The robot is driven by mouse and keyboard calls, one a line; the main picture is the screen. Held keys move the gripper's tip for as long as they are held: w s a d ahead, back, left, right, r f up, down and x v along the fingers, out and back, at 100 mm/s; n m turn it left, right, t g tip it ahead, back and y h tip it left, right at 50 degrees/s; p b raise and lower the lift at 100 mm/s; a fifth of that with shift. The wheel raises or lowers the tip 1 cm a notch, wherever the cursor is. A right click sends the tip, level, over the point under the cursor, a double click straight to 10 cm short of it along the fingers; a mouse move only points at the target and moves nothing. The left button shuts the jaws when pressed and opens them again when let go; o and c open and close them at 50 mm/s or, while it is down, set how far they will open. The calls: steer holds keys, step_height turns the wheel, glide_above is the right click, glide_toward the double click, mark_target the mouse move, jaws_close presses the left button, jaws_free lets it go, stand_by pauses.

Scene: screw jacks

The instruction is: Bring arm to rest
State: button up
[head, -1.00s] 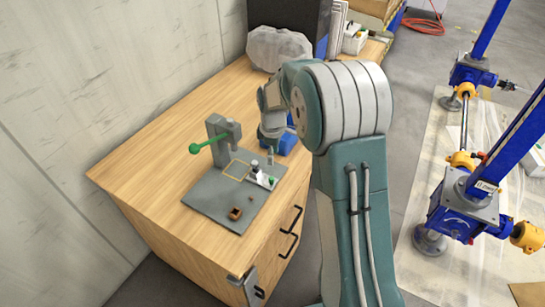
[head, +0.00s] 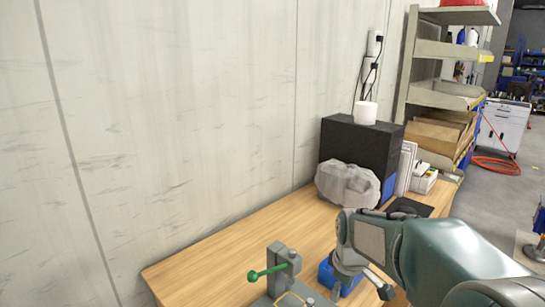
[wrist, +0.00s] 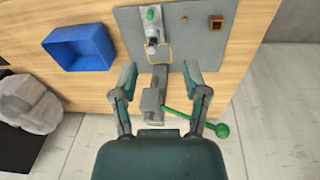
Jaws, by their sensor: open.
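My gripper (wrist: 160,78) is open in the wrist view, with its two fingers spread wide and nothing between them but the view of the fixture below. The grey fixture plate (wrist: 203,50) lies on the wooden workbench. Its upright post with a green-knobbed lever (wrist: 222,130) shows under and between the fingers; in the head view the lever (head: 255,275) is at the bottom. My arm reaches in from the lower right of the head view, above the bench. The gripper's fingertips are not clear in the head view.
A blue bin (wrist: 80,48) sits on the workbench (head: 225,262) beside the plate. A small brown square block (wrist: 216,21) is on the plate. A grey wrapped bundle (head: 347,184) and a black box (head: 350,146) stand farther back. A wall (head: 180,120) runs along the bench.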

steer(key=s+r+m+t, duration=0.2)
steer(key=s+r+m, duration=0.1)
steer(key=s, duration=0.7)
steer(key=s+r+m+t, duration=0.1)
steer(key=s+r+m, duration=0.3)
steer(key=s, duration=0.7)
steer(key=shift+s+a+r+m+t, duration=0.3)
steer(key=shift+m+t, duration=0.1)
steer(key=shift+m, duration=0.3)
